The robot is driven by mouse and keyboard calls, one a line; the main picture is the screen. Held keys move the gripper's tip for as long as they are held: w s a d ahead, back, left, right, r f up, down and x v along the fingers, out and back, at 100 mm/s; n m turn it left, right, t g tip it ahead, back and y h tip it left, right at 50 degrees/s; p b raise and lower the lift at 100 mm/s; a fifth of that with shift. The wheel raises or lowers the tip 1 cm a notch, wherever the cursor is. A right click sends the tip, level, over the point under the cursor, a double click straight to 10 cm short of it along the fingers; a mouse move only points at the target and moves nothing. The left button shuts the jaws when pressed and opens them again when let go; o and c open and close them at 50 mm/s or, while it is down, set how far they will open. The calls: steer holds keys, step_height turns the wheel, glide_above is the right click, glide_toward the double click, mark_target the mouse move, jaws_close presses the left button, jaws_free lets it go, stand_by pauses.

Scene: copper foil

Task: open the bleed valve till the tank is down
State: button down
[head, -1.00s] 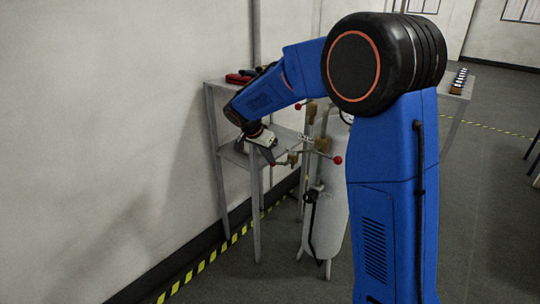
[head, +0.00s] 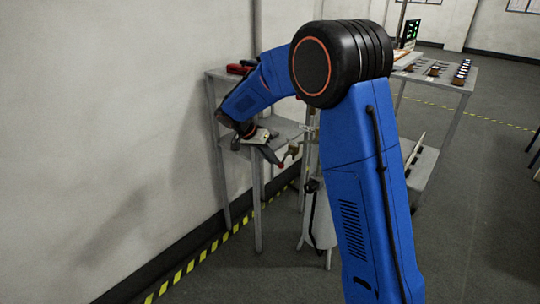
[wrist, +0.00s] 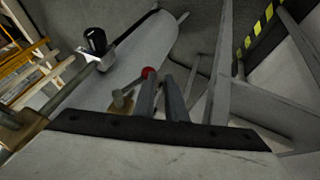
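A pale upright tank (head: 319,225) stands beside the grey shelf, mostly hidden behind my arm in the head view. In the wrist view its white body (wrist: 128,62) lies beyond the fingers. A brass valve (head: 294,149) with a red-balled lever (head: 283,167) sits at the tank's upper left. In the wrist view the red ball (wrist: 148,72) is at the left fingertip, partly covered by it, with brass (wrist: 122,98) to its left. My gripper (wrist: 160,80) has a narrow gap between its fingers, with nothing clearly held. Contact with the ball cannot be told.
The grey shelf (head: 257,200) stands left of the tank, with red items (head: 241,68) on top. A wall and yellow-black floor tape (head: 190,267) run along the left. A table (head: 452,82) with small items stands back right.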

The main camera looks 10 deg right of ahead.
steer(key=shift+s+d+f+g+h, duration=0.2)
steer(key=shift+s+d+f+g, duration=0.1)
steer(key=shift+f, duration=0.3)
steer(key=shift+s+d+f+g+h, duration=0.2)
steer(key=shift+s+f+g, duration=0.1)
steer(key=shift+f, duration=0.35)
